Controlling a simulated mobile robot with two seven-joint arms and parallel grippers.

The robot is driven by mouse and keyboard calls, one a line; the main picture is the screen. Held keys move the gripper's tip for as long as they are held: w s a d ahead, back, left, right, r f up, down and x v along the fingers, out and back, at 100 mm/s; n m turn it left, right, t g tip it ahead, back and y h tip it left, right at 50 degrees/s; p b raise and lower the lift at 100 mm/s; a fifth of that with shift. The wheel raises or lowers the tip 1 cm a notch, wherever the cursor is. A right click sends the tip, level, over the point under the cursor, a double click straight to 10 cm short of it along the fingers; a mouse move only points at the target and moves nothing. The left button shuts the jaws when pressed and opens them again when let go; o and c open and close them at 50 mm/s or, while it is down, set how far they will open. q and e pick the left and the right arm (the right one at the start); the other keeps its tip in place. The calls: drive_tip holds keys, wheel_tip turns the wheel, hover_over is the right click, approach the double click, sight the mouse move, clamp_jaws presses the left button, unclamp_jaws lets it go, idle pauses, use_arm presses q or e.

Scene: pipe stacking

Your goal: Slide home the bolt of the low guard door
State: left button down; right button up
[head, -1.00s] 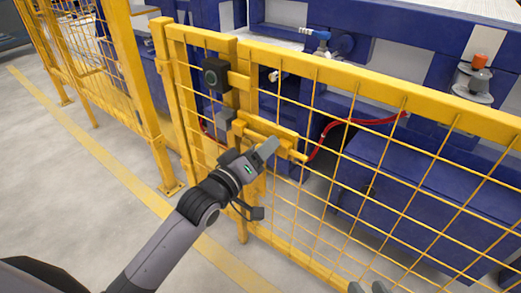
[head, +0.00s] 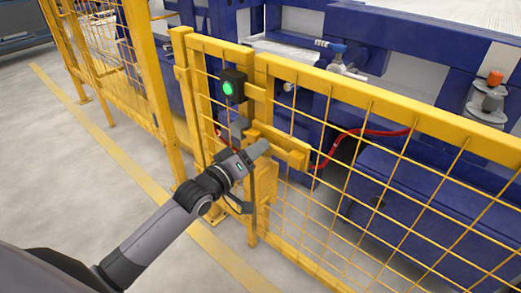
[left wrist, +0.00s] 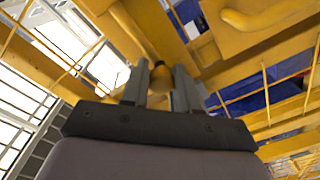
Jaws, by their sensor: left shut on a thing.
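The low guard door (head: 385,100) is a yellow frame with wire mesh. Its bolt housing (head: 285,145) is a yellow plate on the door's left edge. My left gripper (head: 259,150) is at the left part of this housing. In the left wrist view, the left gripper's fingers (left wrist: 162,88) are shut around a yellowish bolt knob (left wrist: 160,74). In the head view the gripper hides the knob and much of the bolt. A black box with a lit green lamp (head: 228,88) sits above, beside the door edge. My right gripper is out of view.
A narrow yellow mesh panel (head: 200,85) and a tall yellow post (head: 150,85) stand left of the door. Blue machinery (head: 400,185) and a red hose (head: 345,135) are behind the mesh. The grey floor (head: 60,180) at left is clear.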

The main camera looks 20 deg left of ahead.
use_arm(q)
drive_tip(key=shift+w+a+r, duration=0.1)
drive_tip(key=shift+w+a, duration=0.05)
drive_tip(key=shift+a, duration=0.1)
drive_tip(key=c, duration=1)
unclamp_jaws()
drive_tip(key=shift+o, duration=0.8)
drive_tip(key=shift+s, duration=0.2)
drive_tip(key=p+v, duration=0.2)
drive_tip(key=v, duration=0.4)
drive_tip(key=shift+s, duration=0.35)
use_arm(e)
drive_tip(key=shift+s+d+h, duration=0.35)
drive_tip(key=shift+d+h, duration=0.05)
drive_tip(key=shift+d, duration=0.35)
use_arm(q)
drive_tip(key=shift+a, duration=0.1)
